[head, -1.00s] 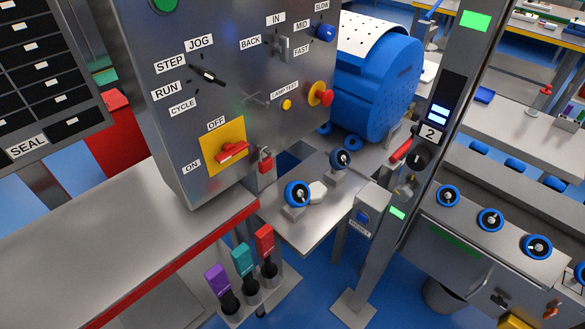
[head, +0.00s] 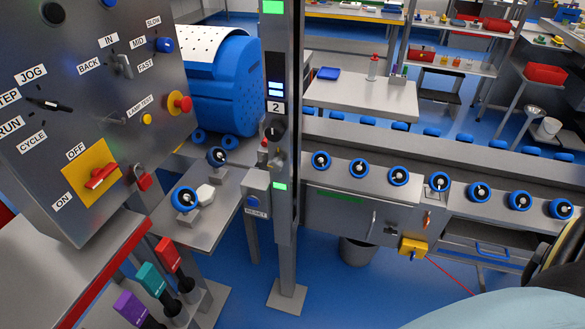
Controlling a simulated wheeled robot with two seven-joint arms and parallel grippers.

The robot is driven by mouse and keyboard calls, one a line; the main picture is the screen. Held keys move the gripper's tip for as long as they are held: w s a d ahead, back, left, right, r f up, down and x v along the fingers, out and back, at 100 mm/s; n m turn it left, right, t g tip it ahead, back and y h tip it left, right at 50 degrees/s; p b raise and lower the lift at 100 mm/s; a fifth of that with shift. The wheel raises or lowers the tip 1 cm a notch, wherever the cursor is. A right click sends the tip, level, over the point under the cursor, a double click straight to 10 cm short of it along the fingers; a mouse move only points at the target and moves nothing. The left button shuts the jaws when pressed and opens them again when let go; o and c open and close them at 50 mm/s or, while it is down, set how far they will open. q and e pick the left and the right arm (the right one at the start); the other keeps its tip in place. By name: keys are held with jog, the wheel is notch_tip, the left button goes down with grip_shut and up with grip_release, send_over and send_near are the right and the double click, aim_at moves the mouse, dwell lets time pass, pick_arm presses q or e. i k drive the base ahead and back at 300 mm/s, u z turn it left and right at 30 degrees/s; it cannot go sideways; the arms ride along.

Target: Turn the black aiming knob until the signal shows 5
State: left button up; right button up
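A grey post (head: 285,190) stands left of centre. A black knob (head: 272,134) sits on its face; its pointer angle is too small to read. Above the knob is a dark display (head: 275,88) with a few lit pale-blue bars. Directly under the display a white plate reads 2 (head: 275,107); I cannot tell whether it is a label or a readout. Green lit patches show at the post's top (head: 272,6) and below the knob (head: 280,186). Neither of my grippers is in view, and nothing touches the knob.
A control panel (head: 90,100) with switches stands at left, above a red-edged counter. A blue perforated drum (head: 222,85) is behind. A conveyor with several blue-ringed rollers (head: 398,176) runs right. A yellow device (head: 413,247) emits a red beam. Blue floor is open around the post.

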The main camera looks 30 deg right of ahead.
aim_at(274, 133)
jog(key=u, duration=0.05)
jog(key=k, duration=0.8)
jog(key=z, duration=0.9)
jog(key=i, duration=1.1)
jog(key=u, duration=0.2)
